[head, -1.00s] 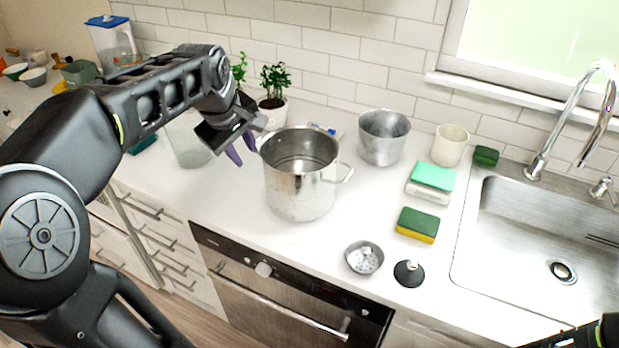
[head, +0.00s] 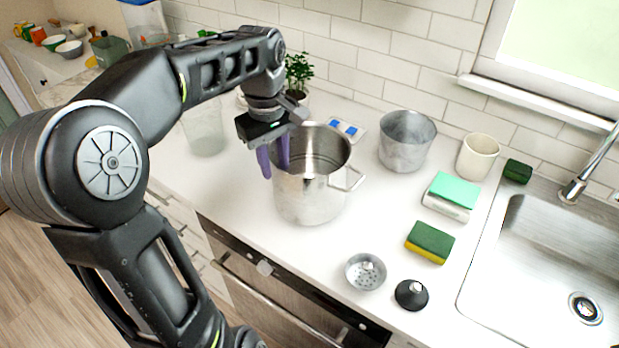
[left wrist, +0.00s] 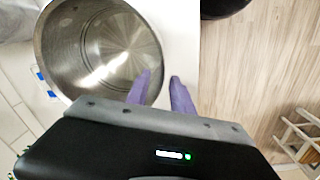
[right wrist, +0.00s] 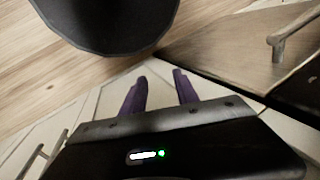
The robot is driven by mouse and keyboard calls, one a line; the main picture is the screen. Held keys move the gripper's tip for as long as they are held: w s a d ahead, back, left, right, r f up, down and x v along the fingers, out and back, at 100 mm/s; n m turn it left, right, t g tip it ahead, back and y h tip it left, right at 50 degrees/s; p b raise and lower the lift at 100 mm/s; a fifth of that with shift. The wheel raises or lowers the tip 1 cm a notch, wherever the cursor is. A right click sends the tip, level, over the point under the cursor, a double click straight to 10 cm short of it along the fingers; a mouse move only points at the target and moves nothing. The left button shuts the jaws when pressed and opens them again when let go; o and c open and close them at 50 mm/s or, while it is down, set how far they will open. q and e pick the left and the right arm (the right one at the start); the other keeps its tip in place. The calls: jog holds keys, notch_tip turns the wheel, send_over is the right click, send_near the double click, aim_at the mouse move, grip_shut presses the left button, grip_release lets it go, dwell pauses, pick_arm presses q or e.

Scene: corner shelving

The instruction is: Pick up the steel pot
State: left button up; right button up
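The steel pot (head: 312,200) stands upright on the white counter in the head view, open at the top, with one handle (head: 350,181) on its right side. My left gripper (head: 275,172) is open at the pot's left rim, its purple fingers pointing down. In the left wrist view, the left finger overlaps the pot's inside (left wrist: 95,55) and the right finger is just outside the rim. I cannot tell whether either touches. The far-side handle is not visible. My right gripper (right wrist: 160,88) is open and empty, low beside the cabinet fronts.
A grey metal container (head: 406,143) and a cream cup (head: 478,157) stand right of the pot. A sponge (head: 430,242), a strainer (head: 366,271) and a black stopper (head: 411,294) lie in front. A glass container (head: 204,133) stands left; the sink (head: 545,260) is at right.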

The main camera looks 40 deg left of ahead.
aim_at(278, 192)
pick_arm(q)
jog(key=shift+f, duration=0.9)
jog(key=shift+f, duration=0.1)
jog(key=shift+f+p, duration=0.3)
jog(key=shift+p, duration=0.05)
notch_tip(278, 192, down, 4)
jog(key=shift+d+r+p, duration=0.1)
jog(key=shift+r+p, duration=0.1)
jog(key=shift+p, duration=0.3)
jog(key=shift+f, duration=0.4)
jog(key=shift+c, duration=0.6)
